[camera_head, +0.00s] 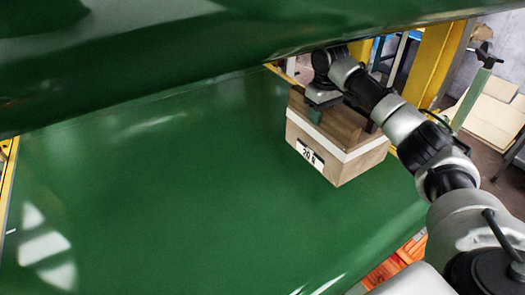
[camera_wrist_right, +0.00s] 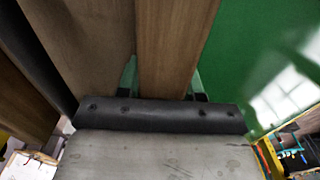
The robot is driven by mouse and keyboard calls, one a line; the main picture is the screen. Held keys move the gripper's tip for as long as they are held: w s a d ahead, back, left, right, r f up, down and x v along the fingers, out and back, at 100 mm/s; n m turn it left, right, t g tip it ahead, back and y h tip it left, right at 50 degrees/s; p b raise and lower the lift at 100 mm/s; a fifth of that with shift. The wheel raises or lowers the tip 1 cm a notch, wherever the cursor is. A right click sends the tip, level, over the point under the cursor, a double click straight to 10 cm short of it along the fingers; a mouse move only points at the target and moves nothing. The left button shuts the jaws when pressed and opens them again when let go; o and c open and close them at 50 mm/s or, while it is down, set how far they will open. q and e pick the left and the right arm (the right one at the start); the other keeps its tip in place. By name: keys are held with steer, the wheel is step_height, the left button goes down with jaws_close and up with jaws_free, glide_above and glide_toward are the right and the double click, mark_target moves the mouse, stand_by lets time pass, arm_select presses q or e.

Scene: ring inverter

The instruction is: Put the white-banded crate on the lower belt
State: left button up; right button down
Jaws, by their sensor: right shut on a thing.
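The white-banded crate (camera_head: 337,148) is a wooden box with a white stripe around it and a label on its near face. In the head view it is at the right part of the green lower belt (camera_head: 190,180), over its surface. I cannot tell whether its bottom touches the belt. My right gripper (camera_head: 314,113) is shut on the crate's upper wall. In the right wrist view the green fingers (camera_wrist_right: 162,82) straddle the wooden wall (camera_wrist_right: 172,45), with green belt beyond. My left gripper is not in view.
A green upper belt (camera_head: 170,50) hangs over the lower belt and covers its far part. Yellow posts (camera_head: 437,65) stand behind my right arm. Cardboard boxes (camera_head: 492,108) lie at the right. The lower belt left of the crate is clear.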

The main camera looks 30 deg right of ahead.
steer(key=s+a+f+p, duration=0.4)
steer(key=s+a+f, duration=0.1)
steer(key=a+f, duration=0.5)
steer(key=shift+s+f+p, duration=0.25)
steer(key=shift+f+p, duration=0.05)
steer(key=shift+f, duration=0.05)
steer(key=shift+a, duration=0.1)
steer(key=c, duration=0.7)
jaws_free()
steer(key=shift+s+f, duration=0.1)
step_height(320, 180, up, 12)
steer(key=shift+r+b, duration=0.1)
steer(key=shift+b, duration=0.75)
